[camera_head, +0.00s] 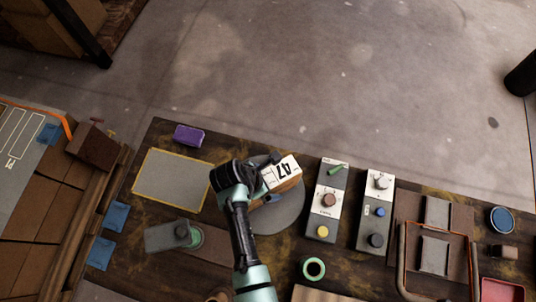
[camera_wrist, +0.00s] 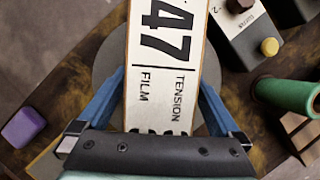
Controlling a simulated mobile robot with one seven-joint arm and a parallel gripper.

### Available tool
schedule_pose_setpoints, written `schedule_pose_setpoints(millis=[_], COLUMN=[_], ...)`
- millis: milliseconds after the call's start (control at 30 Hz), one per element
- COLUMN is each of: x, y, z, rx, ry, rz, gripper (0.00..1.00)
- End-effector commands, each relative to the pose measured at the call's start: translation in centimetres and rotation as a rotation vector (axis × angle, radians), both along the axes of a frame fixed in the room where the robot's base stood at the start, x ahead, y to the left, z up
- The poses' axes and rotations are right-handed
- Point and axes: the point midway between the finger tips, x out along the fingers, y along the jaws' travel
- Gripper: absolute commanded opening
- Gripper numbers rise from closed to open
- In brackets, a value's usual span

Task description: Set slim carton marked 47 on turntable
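The slim carton (camera_head: 284,173) has a white label face reading 47, with brown sides. In the wrist view the carton (camera_wrist: 165,50) also reads "TENSION FILM". My gripper (camera_wrist: 162,78) has one blue finger against each long side of it, closed on it. The turntable (camera_head: 285,215) is a round grey disc on the dark bench, partly hidden by the carton and my arm. In the wrist view the turntable (camera_wrist: 106,62) shows behind the carton. The carton is over the disc; I cannot tell whether it touches it.
A purple block (camera_head: 188,136) and a grey yellow-edged mat (camera_head: 172,180) lie left of the turntable. Two control boxes (camera_head: 326,202) (camera_head: 376,212) stand close on its right. A green roll (camera_head: 313,268) is in front. A grey-green device (camera_head: 172,236) sits at left.

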Motion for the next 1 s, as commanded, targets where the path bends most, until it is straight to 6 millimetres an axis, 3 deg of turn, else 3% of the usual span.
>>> schedule_pose_setpoints(millis=[367,800,1000], x=[-0.2,-1.6,-2.0], y=[0.4,3.3,4.0], z=[1.4,9.0,11.0], rx=[0.000,0.001,0.000], ry=[-0.002,-0.002,-0.001], rz=[0.002,0.001,0.000], gripper=[1.00,1.00,1.00])
